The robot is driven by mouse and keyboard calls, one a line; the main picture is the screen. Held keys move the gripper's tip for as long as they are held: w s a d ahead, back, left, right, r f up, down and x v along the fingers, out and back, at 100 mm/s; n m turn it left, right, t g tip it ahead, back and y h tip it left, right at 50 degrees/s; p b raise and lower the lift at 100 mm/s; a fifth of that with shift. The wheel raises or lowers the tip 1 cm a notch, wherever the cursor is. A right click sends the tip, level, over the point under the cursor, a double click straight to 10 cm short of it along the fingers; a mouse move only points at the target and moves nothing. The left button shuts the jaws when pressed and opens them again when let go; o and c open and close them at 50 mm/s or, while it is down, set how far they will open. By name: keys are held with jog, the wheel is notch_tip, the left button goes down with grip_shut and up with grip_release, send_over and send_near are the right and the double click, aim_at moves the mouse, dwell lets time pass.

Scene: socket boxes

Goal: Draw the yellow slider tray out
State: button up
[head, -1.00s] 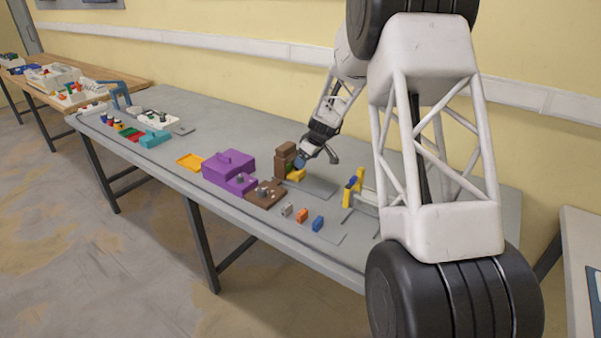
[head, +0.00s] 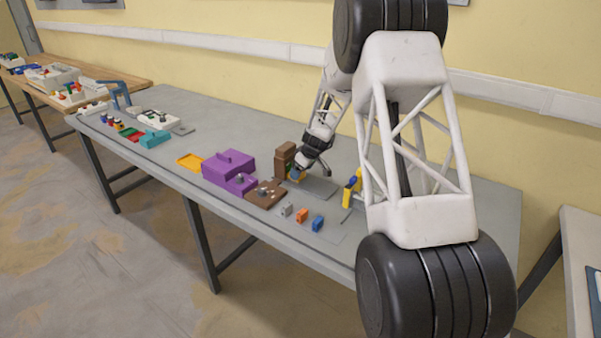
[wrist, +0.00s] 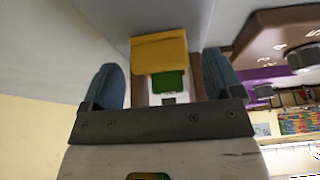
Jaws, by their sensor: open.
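The yellow slider tray (wrist: 160,54) shows in the wrist view as a yellow block with a green patch below it. It lies between the two blue-grey fingers of my gripper (wrist: 160,85), with space on both sides. My gripper (head: 310,170) is open beside that box and partly hides the tray. I cannot tell how far the tray sits inside the box.
A purple box (head: 228,168) and a brown plate with knobs (head: 265,194) stand to the left. Grey, orange and blue blocks (head: 302,215) lie near the front edge. A yellow upright piece (head: 353,187) stands to the right. An orange shallow tray (head: 190,161) lies further left.

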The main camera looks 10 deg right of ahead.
jog(key=shift+w+a+f, duration=0.2)
jog(key=shift+a+f, duration=0.05)
jog(key=shift+f, duration=0.4)
jog(key=c, duration=1.3)
jog(key=shift+s+d, duration=1.35)
jog(key=shift+d, duration=0.05)
jog(key=o, duration=1.3)
jog(key=shift+r, duration=0.15)
jog(key=v, duration=0.7)
jog(key=shift+r, duration=0.25)
